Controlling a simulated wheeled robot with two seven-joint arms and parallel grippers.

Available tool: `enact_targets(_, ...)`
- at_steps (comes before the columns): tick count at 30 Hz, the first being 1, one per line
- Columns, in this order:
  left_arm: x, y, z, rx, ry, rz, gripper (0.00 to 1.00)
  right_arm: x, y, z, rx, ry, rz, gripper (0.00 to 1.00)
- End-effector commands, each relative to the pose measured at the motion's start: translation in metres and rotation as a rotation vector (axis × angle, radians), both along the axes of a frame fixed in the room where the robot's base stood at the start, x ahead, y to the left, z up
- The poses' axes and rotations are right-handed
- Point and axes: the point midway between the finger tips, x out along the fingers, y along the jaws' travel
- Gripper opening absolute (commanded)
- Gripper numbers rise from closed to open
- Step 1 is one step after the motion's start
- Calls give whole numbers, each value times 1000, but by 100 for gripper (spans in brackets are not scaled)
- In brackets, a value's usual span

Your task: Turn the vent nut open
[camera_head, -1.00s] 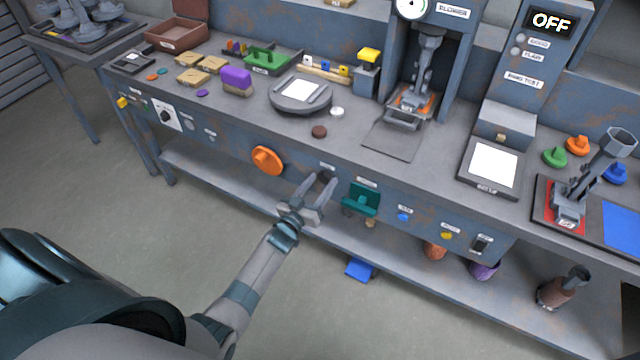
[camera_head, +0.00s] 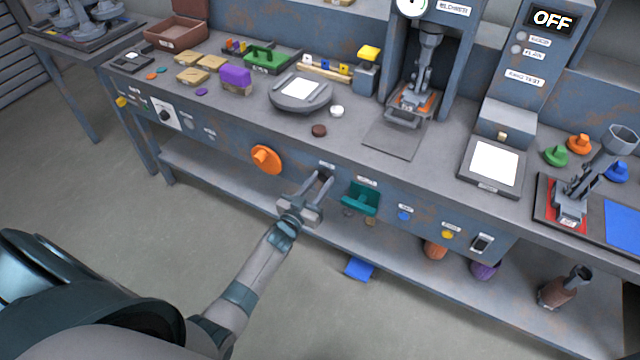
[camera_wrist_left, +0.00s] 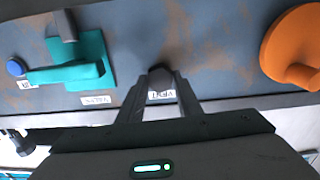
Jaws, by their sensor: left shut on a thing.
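The vent nut (camera_wrist_left: 161,82) is a small dark nut on the blue-grey front panel of the bench. The wrist view shows it between my left fingertips, with a "VENT" label beside it. My left gripper (camera_head: 322,178) reaches up to the panel from below in the head view and is shut on the nut. In the head view the fingers largely hide the nut. In the wrist view the left gripper (camera_wrist_left: 160,88) shows its two fingers on either side of it. My right gripper is in neither view.
An orange round knob (camera_head: 266,158) is left of the gripper on the panel. A teal handle (camera_head: 360,198) is close on its right, then a blue button (camera_head: 404,215), a yellow button (camera_head: 447,234) and a switch (camera_head: 482,243). A lower shelf (camera_head: 225,180) runs beneath.

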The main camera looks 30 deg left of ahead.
Motion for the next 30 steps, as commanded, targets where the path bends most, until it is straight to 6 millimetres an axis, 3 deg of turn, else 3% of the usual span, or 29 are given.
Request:
enact_targets(17,-1,-1,-3,532,-19,-1,9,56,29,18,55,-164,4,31)
enact_targets(26,0,-1,-3,817,-30,-1,9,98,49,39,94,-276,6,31)
enact_targets(30,-1,-1,-3,950,-34,-1,9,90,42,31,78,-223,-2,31)
